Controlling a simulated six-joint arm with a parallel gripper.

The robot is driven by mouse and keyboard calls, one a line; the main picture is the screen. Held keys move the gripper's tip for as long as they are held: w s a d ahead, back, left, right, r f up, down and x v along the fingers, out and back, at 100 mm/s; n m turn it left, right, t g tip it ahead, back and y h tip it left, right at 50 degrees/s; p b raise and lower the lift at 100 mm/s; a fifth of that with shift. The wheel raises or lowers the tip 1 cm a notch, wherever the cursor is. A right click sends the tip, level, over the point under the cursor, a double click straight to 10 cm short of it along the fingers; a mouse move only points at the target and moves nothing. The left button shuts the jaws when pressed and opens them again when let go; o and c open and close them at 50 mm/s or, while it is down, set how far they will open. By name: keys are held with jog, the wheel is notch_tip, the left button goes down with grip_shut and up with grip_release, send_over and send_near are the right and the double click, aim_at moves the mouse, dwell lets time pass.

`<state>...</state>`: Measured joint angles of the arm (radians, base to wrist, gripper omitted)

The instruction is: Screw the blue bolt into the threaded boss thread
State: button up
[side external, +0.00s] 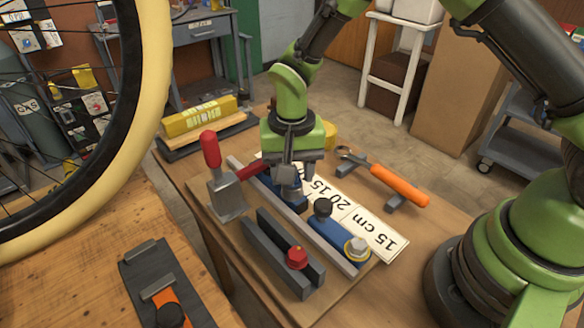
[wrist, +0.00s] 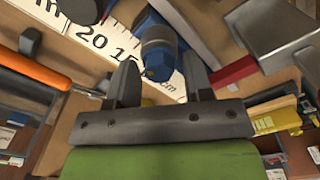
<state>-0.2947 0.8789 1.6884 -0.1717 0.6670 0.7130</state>
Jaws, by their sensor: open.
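My gripper (side external: 289,188) points down over the fixture on the wooden bench, its jaws open. In the wrist view, the blue bolt's hex head (wrist: 158,67) lies between the two fingers (wrist: 160,74), with a visible gap on each side. A dark grey cylindrical piece (wrist: 157,34) adjoins the head and seems to be the boss; how far the bolt is in it cannot be told. A blue block (side external: 284,194) shows below the gripper in the side view, where the fingers hide the bolt.
A red-handled toggle clamp (side external: 212,150) stands close left of my gripper. A black knob (side external: 323,208) and a red knob (side external: 297,257) rise from the fixture. A ruler strip (side external: 345,218) and an orange-handled wrench (side external: 398,185) lie to the right. A large wheel (side external: 152,80) stands at left.

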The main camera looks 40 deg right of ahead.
jog(key=shift+n, duration=0.8)
jog(key=shift+n, duration=0.9)
jog(key=shift+a+n, duration=0.1)
jog(key=shift+n, duration=0.8)
